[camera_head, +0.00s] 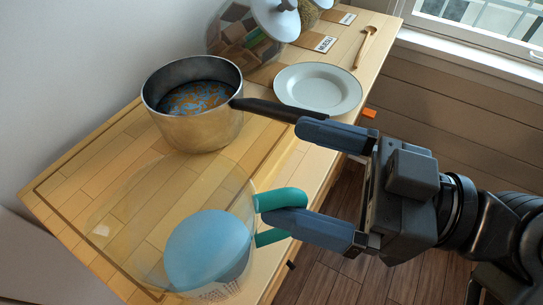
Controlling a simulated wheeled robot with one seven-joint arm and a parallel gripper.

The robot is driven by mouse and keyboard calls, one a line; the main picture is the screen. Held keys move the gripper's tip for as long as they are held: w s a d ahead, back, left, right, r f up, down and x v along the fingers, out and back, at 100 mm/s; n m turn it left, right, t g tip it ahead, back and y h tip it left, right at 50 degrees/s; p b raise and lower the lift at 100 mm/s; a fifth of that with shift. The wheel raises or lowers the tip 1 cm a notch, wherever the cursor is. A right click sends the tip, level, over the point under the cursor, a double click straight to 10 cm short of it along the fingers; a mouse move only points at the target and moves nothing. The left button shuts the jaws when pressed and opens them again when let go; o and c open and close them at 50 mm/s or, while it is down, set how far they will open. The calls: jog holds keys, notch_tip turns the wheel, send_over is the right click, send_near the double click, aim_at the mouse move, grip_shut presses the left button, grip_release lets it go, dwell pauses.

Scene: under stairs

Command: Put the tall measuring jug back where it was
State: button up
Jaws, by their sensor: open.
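The tall measuring jug (112,240) is a clear vessel with a green handle (284,198) and blue contents low inside. It stands near the front of the wooden worktop, at the lower left, with its handle to the right. My gripper (281,170) is open, its fingers spread wide and pointing left. The lower finger overlaps the jug's handle, apparently within its loop; I cannot tell whether they touch. The upper finger is by the end of the saucepan's dark handle. The lower edge of the frame cuts off the jug's base.
A metal saucepan (205,134) with blue and orange contents stands behind the jug. A pale plate (318,88), a wooden spoon (364,46), a lidded glass jar (232,38) and a label card (314,42) are farther back. Bare worktop (82,180) lies left of the saucepan.

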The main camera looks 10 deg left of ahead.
jog(key=shift+s+d, duration=0.15)
jog(key=shift+d, duration=0.55)
grip_shut()
dwell(0.6)
jog(key=shift+s, duration=0.1)
dwell(0.4)
